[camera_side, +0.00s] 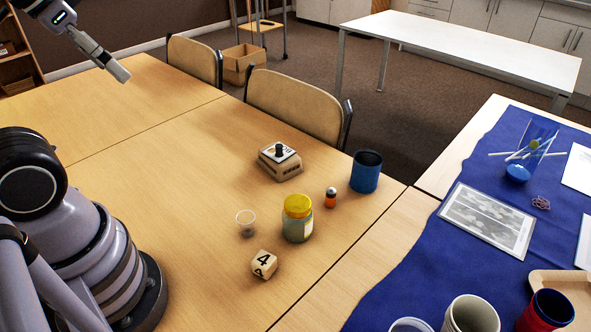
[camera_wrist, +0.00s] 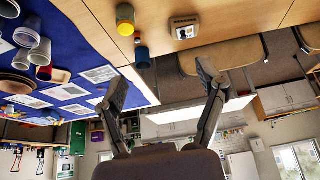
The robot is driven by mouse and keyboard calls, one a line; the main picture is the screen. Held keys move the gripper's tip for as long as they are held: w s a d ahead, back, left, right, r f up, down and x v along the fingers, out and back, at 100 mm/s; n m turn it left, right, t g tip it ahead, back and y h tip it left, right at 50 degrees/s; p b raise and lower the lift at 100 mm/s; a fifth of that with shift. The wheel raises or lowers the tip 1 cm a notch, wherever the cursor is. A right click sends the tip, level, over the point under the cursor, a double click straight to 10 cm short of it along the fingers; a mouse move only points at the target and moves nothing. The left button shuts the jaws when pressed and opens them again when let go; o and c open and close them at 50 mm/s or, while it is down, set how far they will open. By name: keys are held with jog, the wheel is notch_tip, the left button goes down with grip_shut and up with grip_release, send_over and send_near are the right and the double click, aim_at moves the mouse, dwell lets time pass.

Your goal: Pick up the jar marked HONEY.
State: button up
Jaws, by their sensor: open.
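A glass jar (camera_side: 297,222) with a yellow lid stands upright on the wooden table in the side view. Its pale label faces right and its words cannot be read, so I cannot tell whether it says HONEY. The jar also shows at the top of the upside-down wrist view (camera_wrist: 125,14). My gripper (camera_wrist: 163,84) has its two dark fingers spread wide with nothing between them. In the side view only part of it shows at the upper left, high above the table and well apart from the jar.
A blue cloth (camera_side: 420,262) with cups lies right. The table's left is clear.

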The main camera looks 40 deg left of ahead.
jog(key=shift+o, duration=1.4)
